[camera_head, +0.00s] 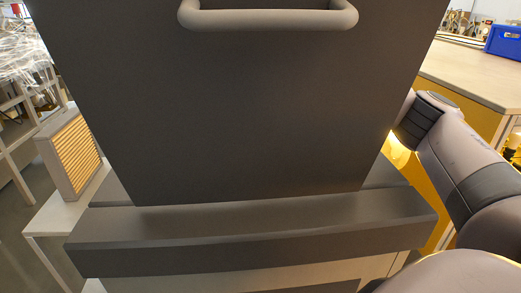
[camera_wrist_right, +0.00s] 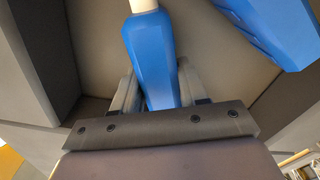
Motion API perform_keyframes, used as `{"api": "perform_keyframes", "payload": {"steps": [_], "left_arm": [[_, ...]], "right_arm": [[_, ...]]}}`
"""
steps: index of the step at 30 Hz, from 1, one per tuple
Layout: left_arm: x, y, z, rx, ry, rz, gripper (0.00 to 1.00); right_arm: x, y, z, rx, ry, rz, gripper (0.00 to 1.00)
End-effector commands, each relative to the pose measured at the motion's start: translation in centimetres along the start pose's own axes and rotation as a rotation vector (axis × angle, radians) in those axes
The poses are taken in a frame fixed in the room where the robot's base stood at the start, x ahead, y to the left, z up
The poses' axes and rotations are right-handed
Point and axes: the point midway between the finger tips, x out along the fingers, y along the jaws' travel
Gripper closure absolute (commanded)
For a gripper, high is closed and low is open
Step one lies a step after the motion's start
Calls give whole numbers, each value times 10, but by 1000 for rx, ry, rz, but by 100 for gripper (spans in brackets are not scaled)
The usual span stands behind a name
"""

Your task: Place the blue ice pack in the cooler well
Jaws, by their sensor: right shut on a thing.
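In the right wrist view, my right gripper (camera_wrist_right: 157,85) is shut on a blue faceted piece with a pale neck at its top, which I take to be the blue ice pack (camera_wrist_right: 148,48). Pale inner faces, apparently a box interior, lie around and beyond it. I cannot tell whether the pack touches any of them. In the head view, a large dark raised panel with a bar handle (camera_head: 268,19), likely the cooler's lid (camera_head: 230,110), stands above a grey body (camera_head: 250,240). It hides my right gripper, the pack and the well. My left gripper is not in view.
A second blue piece (camera_wrist_right: 270,28) is at the upper right of the right wrist view. In the head view, a slatted panel (camera_head: 70,155) stands on a white table (camera_head: 52,212) at left. A wooden bench (camera_head: 475,80) with a blue bin (camera_head: 505,40) is at right.

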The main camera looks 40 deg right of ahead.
Motion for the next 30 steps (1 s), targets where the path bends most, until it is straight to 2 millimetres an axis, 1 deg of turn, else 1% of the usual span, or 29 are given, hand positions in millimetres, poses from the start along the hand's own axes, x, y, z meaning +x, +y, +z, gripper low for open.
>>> {"api": "perform_keyframes", "payload": {"steps": [7,8,9,10,18,22,26,29,30], "left_arm": [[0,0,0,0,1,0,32],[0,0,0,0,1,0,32],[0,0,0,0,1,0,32],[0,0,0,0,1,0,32],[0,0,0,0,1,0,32],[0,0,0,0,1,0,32],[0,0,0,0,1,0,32],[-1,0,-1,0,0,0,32],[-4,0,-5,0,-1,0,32]], "right_arm": [[0,0,0,0,3,-2,100],[1,0,0,0,1,-1,47],[1,0,0,0,1,-1,34],[1,0,0,0,1,-1,32],[0,0,0,0,2,-1,32],[-9,-1,-1,0,4,-3,32],[-31,-1,-1,-1,6,-4,32],[-55,-1,-1,-1,7,-4,32],[-65,-1,-1,0,6,-2,32]]}}
